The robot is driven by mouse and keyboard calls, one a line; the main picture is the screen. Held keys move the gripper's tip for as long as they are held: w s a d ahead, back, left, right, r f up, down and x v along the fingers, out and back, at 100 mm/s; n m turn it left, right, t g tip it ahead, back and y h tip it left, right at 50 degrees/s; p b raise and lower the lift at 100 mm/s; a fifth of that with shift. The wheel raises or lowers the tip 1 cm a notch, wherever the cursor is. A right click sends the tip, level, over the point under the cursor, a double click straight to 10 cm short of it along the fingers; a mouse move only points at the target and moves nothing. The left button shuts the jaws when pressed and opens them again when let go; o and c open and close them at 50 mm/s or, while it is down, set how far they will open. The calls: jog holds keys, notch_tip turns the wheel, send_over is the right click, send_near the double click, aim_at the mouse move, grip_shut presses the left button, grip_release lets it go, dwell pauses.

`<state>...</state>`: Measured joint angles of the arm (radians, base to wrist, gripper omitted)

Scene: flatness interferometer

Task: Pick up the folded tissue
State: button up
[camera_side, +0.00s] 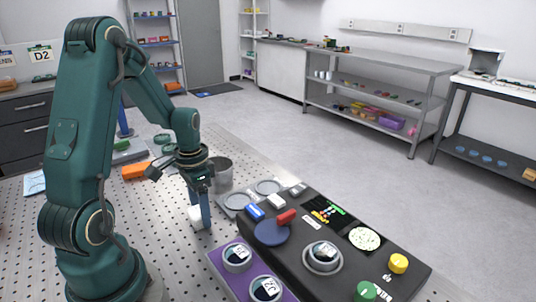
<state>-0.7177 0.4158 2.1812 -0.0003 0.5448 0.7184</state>
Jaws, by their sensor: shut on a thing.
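My gripper (201,212) points down over the perforated table, left of the black instrument. It is shut on a small white folded tissue (195,219), which shows at the fingertips. The fingers hide part of the tissue. I cannot tell whether the tissue touches the table or hangs just above it.
A grey metal cup (222,175) stands close behind my gripper. The black instrument (390,278) with knobs is to the right, and a purple tray (218,262) with round labelled pieces is in front. An orange block (136,170) lies behind on the left. Bare perforated table (180,262) lies in front.

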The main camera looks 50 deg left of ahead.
notch_tip(320, 180, up, 10)
dwell(0.6)
